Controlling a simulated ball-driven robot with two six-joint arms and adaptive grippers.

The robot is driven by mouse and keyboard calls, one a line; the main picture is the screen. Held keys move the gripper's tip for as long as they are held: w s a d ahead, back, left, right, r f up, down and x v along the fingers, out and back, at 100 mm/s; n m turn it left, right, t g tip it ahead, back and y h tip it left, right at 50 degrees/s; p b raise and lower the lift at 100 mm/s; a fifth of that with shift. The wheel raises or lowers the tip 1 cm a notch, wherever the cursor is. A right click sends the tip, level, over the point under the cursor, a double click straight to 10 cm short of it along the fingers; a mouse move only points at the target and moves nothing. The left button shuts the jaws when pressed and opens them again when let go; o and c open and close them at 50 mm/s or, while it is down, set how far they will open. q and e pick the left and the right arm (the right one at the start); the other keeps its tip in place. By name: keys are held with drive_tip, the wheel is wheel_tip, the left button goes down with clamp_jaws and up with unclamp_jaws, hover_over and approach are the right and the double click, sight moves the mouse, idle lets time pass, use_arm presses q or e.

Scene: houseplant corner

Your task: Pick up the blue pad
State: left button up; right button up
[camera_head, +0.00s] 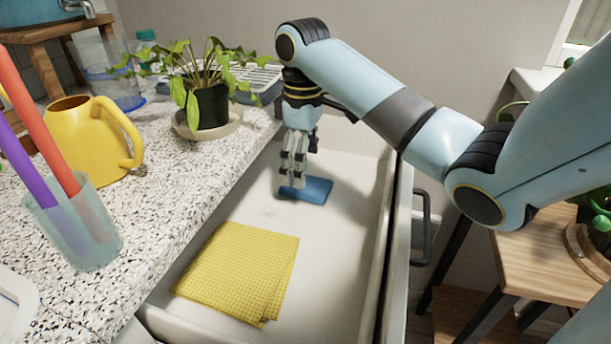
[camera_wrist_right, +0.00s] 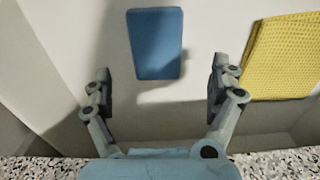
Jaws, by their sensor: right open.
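The blue pad (camera_head: 314,190) lies flat in the open white drawer, toward its far end. My right gripper (camera_head: 292,180) points down over the pad's left part in the head view and hides some of it. In the right wrist view the whole pad (camera_wrist_right: 155,43) shows as a blue rectangle beyond the fingertips. The fingers of my right gripper (camera_wrist_right: 161,80) are wide apart there with nothing between them. I cannot tell the exact gap between fingertips and pad. My left gripper is in neither view.
A folded yellow cloth (camera_head: 243,272) lies in the near part of the drawer (camera_head: 343,255). The speckled counter (camera_head: 160,205) borders it on the left, with a potted plant (camera_head: 208,104), a yellow watering can (camera_head: 85,140) and a cup (camera_head: 75,230). A wooden stool (camera_head: 540,262) stands right.

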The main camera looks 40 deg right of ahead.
drive_tip(key=f, duration=0.1)
drive_tip(key=f+b, duration=0.1)
drive_tip(key=f, duration=0.3)
drive_tip(key=shift+w+d+f+b, duration=0.15)
drive_tip(key=shift+w+b, duration=0.15)
drive_tip(key=c, duration=1.2)
wheel_tip(320, 180, up, 18)
drive_tip(key=p, duration=1)
